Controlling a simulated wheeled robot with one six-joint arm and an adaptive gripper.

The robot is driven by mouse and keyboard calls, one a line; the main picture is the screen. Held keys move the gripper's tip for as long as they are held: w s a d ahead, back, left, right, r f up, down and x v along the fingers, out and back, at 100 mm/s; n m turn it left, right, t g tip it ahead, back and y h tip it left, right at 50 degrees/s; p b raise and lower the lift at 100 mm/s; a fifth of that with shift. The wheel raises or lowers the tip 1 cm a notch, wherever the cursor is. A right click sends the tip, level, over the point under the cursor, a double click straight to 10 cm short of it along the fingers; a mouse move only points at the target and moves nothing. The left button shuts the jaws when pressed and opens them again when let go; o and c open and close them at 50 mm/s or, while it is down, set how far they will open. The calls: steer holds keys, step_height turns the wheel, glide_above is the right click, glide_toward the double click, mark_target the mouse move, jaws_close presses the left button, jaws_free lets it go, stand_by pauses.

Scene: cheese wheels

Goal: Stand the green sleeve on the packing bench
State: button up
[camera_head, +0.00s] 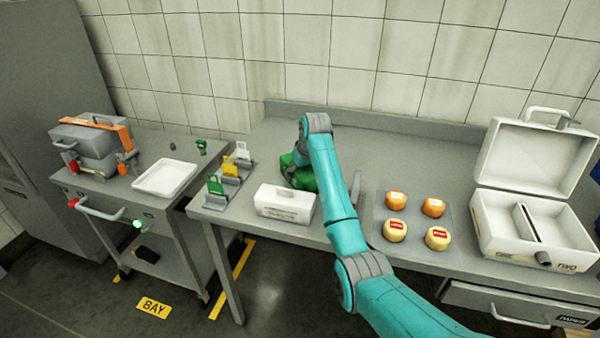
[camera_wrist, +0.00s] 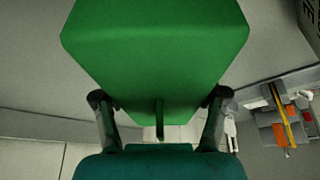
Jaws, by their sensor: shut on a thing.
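The green sleeve (camera_head: 302,180) is at the back left of the grey packing bench (camera_head: 345,150), partly hidden behind my arm in the head view. My gripper (camera_wrist: 160,98) is shut on the sleeve, with one finger on each side of it. The sleeve (camera_wrist: 155,45) fills the upper middle of the wrist view as a plain green block. I cannot tell whether it touches the bench top or hangs just above it. In the head view my gripper is mostly hidden by the arm.
A white labelled box (camera_head: 285,204) stands just in front of the sleeve. A rack with green, yellow and white tags (camera_head: 230,180) is to its left. Several cheese wheels lie on a grey mat (camera_head: 414,217), beside an open white case (camera_head: 485,240). A cart with a white tray (camera_head: 166,177) stands left.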

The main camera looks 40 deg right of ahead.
steer(key=o, duration=1.1)
steer(key=shift+o, duration=0.2)
steer(key=v, duration=1)
steer(key=shift+s+r, duration=0.15)
steer(key=shift+r, duration=0.15)
steer(key=shift+s+r, duration=0.3)
steer(key=shift+r, duration=0.35)
